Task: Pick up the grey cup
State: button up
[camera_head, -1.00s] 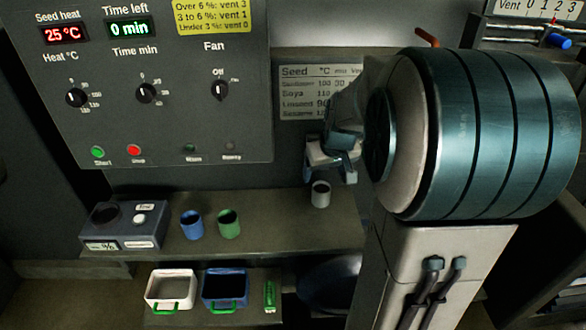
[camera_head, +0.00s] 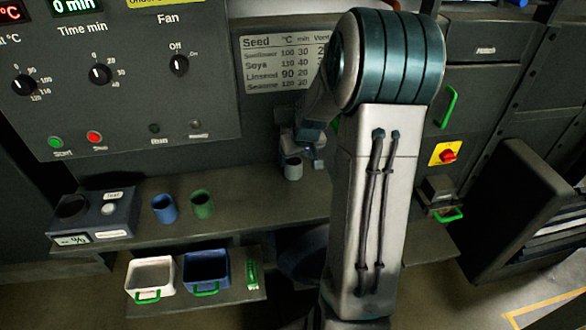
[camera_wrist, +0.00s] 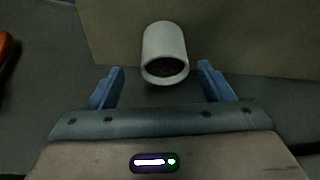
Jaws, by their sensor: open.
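The grey cup (camera_head: 292,168) stands on the shelf below the seed chart, partly behind my arm. In the wrist view the grey cup (camera_wrist: 164,52) is a light, round cup with a dark inside, just beyond and between the two blue fingertips. My gripper (camera_wrist: 162,80) is open, with a finger to each side of the cup and a gap on both sides. In the head view my gripper (camera_head: 303,142) is right at the cup, and my arm hides part of it.
A blue cup (camera_head: 163,208) and a green cup (camera_head: 202,203) stand left on the same shelf, beside a dark tester box (camera_head: 95,216). A white bin (camera_head: 151,275) and a blue bin (camera_head: 206,270) sit lower. The control panel (camera_head: 110,75) rises behind.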

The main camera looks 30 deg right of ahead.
aim_at(293, 163)
jog(key=shift+a+x, duration=0.1)
jog(key=shift+x, duration=1.05)
jog(key=shift+a+x, duration=0.15)
jog(key=shift+x, duration=1.05)
jog(key=c, duration=1.1)
jog(key=shift+c, duration=0.2)
jog(key=shift+s+r, duration=0.1)
jog(key=shift+r, duration=0.05)
